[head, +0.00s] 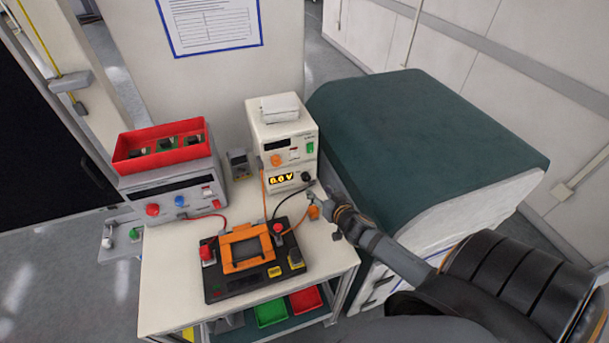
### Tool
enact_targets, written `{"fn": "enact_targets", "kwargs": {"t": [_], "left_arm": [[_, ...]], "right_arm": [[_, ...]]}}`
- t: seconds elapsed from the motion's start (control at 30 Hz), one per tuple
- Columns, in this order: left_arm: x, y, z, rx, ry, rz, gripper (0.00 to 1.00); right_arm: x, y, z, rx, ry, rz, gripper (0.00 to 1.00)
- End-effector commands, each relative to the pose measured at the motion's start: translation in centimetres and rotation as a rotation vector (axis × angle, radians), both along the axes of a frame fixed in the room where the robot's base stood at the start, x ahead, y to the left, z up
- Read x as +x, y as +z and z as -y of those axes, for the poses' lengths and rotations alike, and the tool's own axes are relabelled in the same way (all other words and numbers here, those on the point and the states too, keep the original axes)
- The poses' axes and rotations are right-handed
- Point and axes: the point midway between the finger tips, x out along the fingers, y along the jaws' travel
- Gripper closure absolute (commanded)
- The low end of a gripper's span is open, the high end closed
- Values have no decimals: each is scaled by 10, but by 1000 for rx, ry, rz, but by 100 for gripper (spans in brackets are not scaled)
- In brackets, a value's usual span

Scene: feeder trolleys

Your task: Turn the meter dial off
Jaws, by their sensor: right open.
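A white bench instrument (282,180) stands at the back right of the trolley, its yellow display reading 0.0 V. A black round dial (306,177) sits right of that display; its pointer setting is too small to read. My right gripper (316,198) comes in from the right, open, close in front of and just below this dial. I cannot tell whether it touches it. A small dark grey handheld meter (239,164) stands further left; its dial is too small to make out. My left gripper is not in view.
A black test fixture with an orange frame (245,250) lies in front, with leads running to the instruments. A grey power supply (175,190) carrying a red bin (160,148) stands left. A large green-topped cabinet (430,145) borders the right side.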

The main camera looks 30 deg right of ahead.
Motion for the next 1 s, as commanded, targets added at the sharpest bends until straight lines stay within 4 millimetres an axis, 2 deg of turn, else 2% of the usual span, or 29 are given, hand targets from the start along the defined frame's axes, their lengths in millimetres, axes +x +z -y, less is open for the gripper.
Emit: {"fn": "enact_targets", "kwargs": {"t": [0.1,0.2,0.27,0.37,0.53,0.63,0.97,1.0], "left_arm": [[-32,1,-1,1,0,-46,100],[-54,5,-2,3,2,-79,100],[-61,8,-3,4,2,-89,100],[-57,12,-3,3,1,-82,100],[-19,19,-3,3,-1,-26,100],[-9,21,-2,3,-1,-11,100],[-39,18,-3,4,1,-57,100],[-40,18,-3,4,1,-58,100]], "right_arm": [[13,-2,2,3,-4,3,46],[32,-9,5,4,-5,3,46],[44,-14,7,4,-4,2,46],[62,-22,9,4,-3,1,46],[84,-33,13,2,-1,-1,46],[91,-37,14,1,0,0,46],[94,-39,14,0,0,0,46],[94,-39,14,0,0,0,50]]}}
